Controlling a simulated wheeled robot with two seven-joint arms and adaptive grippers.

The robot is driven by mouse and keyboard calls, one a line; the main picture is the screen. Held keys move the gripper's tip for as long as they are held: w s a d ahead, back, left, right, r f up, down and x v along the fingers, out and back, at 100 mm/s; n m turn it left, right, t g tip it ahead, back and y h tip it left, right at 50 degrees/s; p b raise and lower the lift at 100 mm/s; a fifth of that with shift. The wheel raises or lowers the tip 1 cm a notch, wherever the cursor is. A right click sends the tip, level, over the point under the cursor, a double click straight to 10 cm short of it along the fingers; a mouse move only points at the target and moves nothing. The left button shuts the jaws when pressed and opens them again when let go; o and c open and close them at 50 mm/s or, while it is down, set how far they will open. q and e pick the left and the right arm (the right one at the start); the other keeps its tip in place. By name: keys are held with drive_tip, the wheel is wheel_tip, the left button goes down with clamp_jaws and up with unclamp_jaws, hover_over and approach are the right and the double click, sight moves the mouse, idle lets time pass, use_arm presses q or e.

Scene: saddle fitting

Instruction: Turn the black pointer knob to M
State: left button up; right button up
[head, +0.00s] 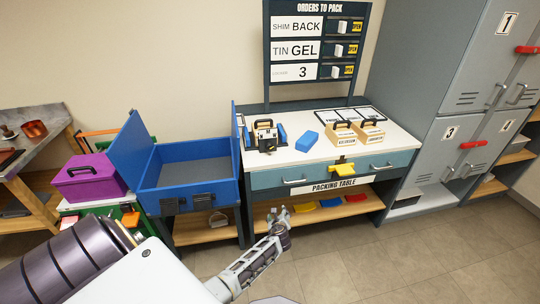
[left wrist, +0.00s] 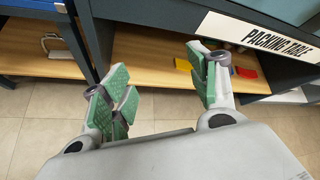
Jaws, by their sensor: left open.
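No black pointer knob or letter M can be made out for certain. A small device with a pale front and dark parts (head: 267,144) stands at the left of the packing table (head: 400,146); a dark spot on its front is too small to identify. My left gripper (head: 279,213) is low in front of the table, below its top and apart from it. In the left wrist view its green-padded fingers (left wrist: 160,88) are spread with nothing between them. My right gripper is not in view.
A blue open box (head: 193,199) stands left of the table. A blue block (head: 306,141) and two wooden boxes (head: 342,138) (head: 369,132) are on the tabletop. A yellow piece (head: 344,169) juts from the table front. Grey lockers (head: 440,100) stand at right. The floor (head: 400,260) is clear.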

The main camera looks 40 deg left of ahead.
use_arm(q)
drive_tip(key=w+a+r+m+t+y+b, duration=0.1)
drive_tip(key=w+a+r+m+y+b, duration=0.1)
drive_tip(key=r, duration=0.9)
drive_tip(key=w+a+r+m+t+y+b, duration=0.1)
drive_tip(key=w+a+r+y+b, duration=0.3)
drive_tip(key=r, duration=0.7)
drive_tip(key=shift+w+a+r+m+y+b, duration=0.15)
drive_tip(key=shift+a+r+m+y+b, duration=0.25)
drive_tip(key=shift+m, duration=0.3)
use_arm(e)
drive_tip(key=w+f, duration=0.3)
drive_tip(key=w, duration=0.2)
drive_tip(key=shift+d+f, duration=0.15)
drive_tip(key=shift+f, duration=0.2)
use_arm(q)
drive_tip(key=shift+d, duration=0.1)
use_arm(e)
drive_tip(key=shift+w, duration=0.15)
